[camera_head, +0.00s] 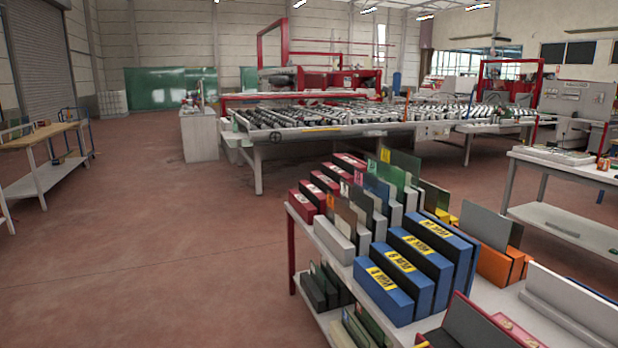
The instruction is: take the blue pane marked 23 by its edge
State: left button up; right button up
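A small bluish pane (377,187) stands upright on edge among other coloured panes on the white rack table (470,296) at the lower middle right. Its lower part is hidden by the light grey slotted blocks and panes in front of it. A small tag (358,178) is by its upper left edge. No number on the tags is legible at this size, so I cannot confirm the mark 23. Neither of my grippers is in view.
Blue blocks (384,291) with yellow labels stand in front of the panes, red blocks (312,195) to the left. A grey pane (487,226) stands by an orange block (497,266). A roller machine (320,120) is behind. Red floor (140,240) is clear at left.

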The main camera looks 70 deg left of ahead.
aim_at(380, 191)
jog(key=j+u, duration=0.25)
jog(key=u, duration=0.15)
jog(key=j+u, duration=0.5)
jog(key=u, duration=0.25)
jog(key=j+u, duration=0.25)
jog(key=u, duration=0.15)
jog(key=i+j, duration=0.15)
jog(key=j, duration=0.15)
jog(key=i+j, duration=0.25)
jog(key=j, duration=0.3)
